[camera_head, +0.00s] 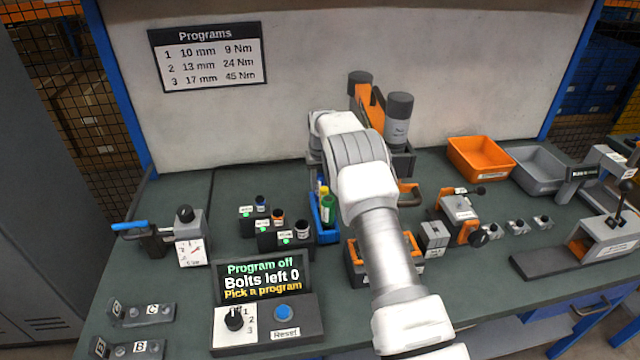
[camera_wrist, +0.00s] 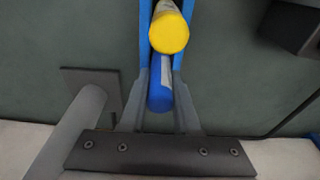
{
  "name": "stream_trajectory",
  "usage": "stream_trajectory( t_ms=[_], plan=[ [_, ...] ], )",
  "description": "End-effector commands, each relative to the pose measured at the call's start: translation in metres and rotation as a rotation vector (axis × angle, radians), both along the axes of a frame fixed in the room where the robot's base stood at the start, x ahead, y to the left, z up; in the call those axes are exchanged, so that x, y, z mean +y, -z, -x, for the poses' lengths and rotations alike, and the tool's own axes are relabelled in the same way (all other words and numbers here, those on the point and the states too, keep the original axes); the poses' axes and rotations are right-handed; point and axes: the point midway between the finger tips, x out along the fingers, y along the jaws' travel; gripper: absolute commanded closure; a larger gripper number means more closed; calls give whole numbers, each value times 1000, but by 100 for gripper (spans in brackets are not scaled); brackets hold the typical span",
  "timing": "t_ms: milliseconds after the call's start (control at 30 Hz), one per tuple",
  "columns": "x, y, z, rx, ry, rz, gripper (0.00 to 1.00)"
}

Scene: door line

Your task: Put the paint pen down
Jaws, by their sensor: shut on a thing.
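My arm hides most of my gripper there. I cannot tell whether the held pen's lower end touches the holder floor.
Small dark blocks with sockets (camera_head: 275,232) stand left of the holder. A program panel (camera_head: 262,275) is in front. An orange-and-black rack (camera_head: 354,262) is to the right. An orange bin (camera_head: 480,158) and a grey bin (camera_head: 540,168) sit at the back right.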

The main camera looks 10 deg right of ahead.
Motion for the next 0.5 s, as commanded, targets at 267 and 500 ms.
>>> stream_trajectory(
  t_ms=[267, 500],
  plan=[
    [0, 2, 0, 1, 0, 0, 52],
    [0, 2, 0, 1, 0, 0, 40]
  ],
)
